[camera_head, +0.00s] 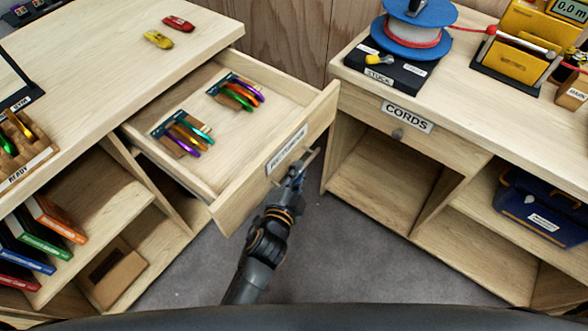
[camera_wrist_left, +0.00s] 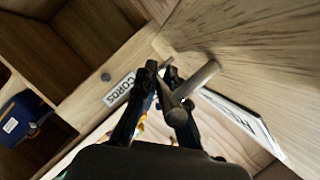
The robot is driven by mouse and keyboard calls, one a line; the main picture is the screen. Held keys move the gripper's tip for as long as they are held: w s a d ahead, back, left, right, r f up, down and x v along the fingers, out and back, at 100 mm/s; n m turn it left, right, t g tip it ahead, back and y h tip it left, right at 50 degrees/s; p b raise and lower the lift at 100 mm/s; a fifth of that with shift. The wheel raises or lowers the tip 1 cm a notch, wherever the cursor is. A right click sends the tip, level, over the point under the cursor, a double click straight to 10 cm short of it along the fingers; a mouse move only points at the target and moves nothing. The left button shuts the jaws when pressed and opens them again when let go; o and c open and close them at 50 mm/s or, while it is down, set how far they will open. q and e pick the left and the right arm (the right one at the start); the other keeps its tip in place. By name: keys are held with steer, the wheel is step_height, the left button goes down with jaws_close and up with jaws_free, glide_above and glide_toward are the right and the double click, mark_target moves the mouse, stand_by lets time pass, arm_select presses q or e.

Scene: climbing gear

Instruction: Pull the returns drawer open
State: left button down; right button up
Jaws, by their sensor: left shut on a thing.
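The returns drawer (camera_head: 226,203) is pulled well out of the left wooden counter in the head view. It holds two groups of coloured carabiners (camera_head: 182,134) on small brown pieces. Its front carries a partly covered label (camera_head: 287,150) and a bar handle (camera_head: 310,160). My left gripper (camera_head: 297,172) is at the handle on the drawer's front. In the left wrist view its fingers (camera_wrist_left: 168,95) are closed around the handle (camera_wrist_left: 196,82), with the drawer front behind at the right. My right gripper is in neither view.
A second counter with a shut CORDS drawer (camera_head: 397,134) and open shelves stands at the right. It bears a blue spool (camera_head: 412,32) and a yellow device (camera_head: 518,50). Grey floor (camera_head: 345,250) is clear between the counters. Books (camera_head: 50,218) fill the left shelf.

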arm_select(q)
steer(key=shift+f, duration=0.1)
steer(key=c, duration=1.4)
jaws_free()
steer(key=shift+s, duration=0.1)
steer(key=v, duration=1.2)
